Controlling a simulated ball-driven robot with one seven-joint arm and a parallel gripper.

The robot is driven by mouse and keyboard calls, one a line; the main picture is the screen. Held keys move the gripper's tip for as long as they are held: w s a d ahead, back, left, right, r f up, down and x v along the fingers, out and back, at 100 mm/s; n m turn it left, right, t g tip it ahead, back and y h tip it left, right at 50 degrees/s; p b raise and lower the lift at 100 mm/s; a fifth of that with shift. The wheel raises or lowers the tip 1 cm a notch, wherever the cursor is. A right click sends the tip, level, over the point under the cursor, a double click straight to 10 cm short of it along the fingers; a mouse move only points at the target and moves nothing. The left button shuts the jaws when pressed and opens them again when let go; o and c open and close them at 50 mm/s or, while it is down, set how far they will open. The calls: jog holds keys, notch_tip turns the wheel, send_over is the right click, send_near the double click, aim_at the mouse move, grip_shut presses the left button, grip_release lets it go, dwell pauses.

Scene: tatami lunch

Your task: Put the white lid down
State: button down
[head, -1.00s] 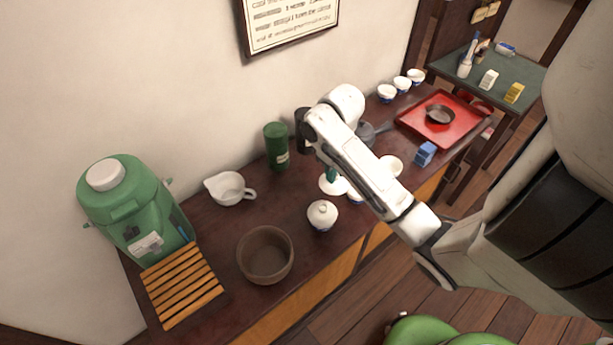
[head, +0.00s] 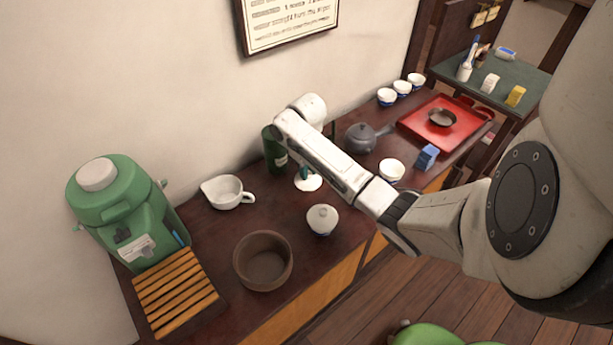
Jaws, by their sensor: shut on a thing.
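The white lid (head: 308,183) shows as a small white disc just below my gripper (head: 304,173). The teal fingertips are shut at its top, and my arm hides part of the hand. The lid is over the dark counter (head: 285,203), right of the green canister (head: 274,150). I cannot tell whether it touches the wood.
A white spouted cup (head: 225,192) and a brown bowl (head: 263,262) stand to the left. A grey teapot (head: 360,138), white cup (head: 391,170), blue box (head: 427,157) and red tray (head: 412,128) are to the right. Bare wood lies left of the lidded bowl.

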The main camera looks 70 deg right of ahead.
jog(key=shift+w+d+f, duration=0.2)
jog(key=shift+w+f, duration=0.15)
jog(key=shift+f, duration=1.55)
jog(key=shift+f, duration=0.15)
jog(key=c, duration=1)
grip_release()
jog(key=shift+o, duration=0.2)
notch_tip(320, 180, up, 12)
jog(key=shift+a+r, duration=0.15)
jog(key=shift+r, duration=0.05)
